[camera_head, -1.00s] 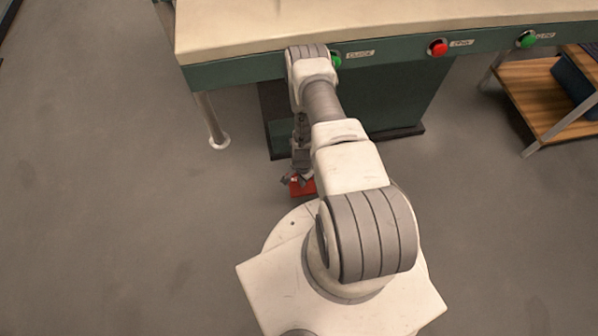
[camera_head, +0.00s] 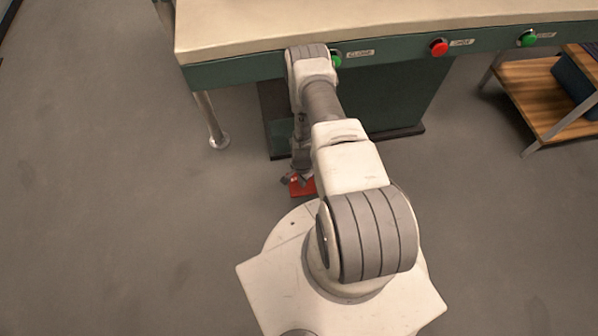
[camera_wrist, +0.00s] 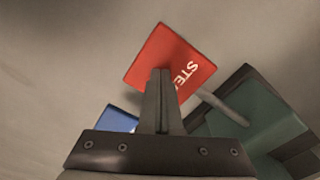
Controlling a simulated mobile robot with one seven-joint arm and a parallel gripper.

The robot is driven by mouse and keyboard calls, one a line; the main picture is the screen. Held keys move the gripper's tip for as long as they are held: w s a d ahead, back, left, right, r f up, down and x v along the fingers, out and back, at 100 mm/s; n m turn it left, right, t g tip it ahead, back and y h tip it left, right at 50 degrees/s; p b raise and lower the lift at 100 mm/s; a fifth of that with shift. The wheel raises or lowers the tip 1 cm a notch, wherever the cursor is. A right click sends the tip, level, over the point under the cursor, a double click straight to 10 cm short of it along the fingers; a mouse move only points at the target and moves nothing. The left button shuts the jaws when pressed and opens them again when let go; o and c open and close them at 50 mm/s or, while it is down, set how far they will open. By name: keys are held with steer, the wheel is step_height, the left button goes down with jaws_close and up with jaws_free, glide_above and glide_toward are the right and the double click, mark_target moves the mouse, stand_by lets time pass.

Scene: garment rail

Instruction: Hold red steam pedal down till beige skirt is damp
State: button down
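The red steam pedal (camera_wrist: 172,62), with white lettering partly hidden by my fingers, lies low at the floor in front of the green machine. In the head view the pedal (camera_head: 303,188) shows just beyond my base, partly covered by my gripper (camera_head: 297,179). In the wrist view my gripper (camera_wrist: 161,74) has its fingers together with nothing between them. The fingertips overlap the near part of the pedal; I cannot tell whether they touch it or whether it is pressed down. The beige skirt is not in either view.
A blue pedal (camera_wrist: 117,119) sits left of the red one in the wrist view. A pressing table (camera_head: 400,22) carries a red button (camera_head: 438,47) and green buttons (camera_head: 527,40) on its front. A wooden shelf (camera_head: 535,95) stands at right. The floor at left is clear.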

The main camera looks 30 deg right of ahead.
steer(key=shift+f+b, duration=1.25)
steer(key=shift+f, duration=1.95)
steer(key=shift+s, duration=0.1)
stand_by(0.4)
steer(key=shift+r+p, duration=3.45)
steer(key=shift+r, duration=1.4)
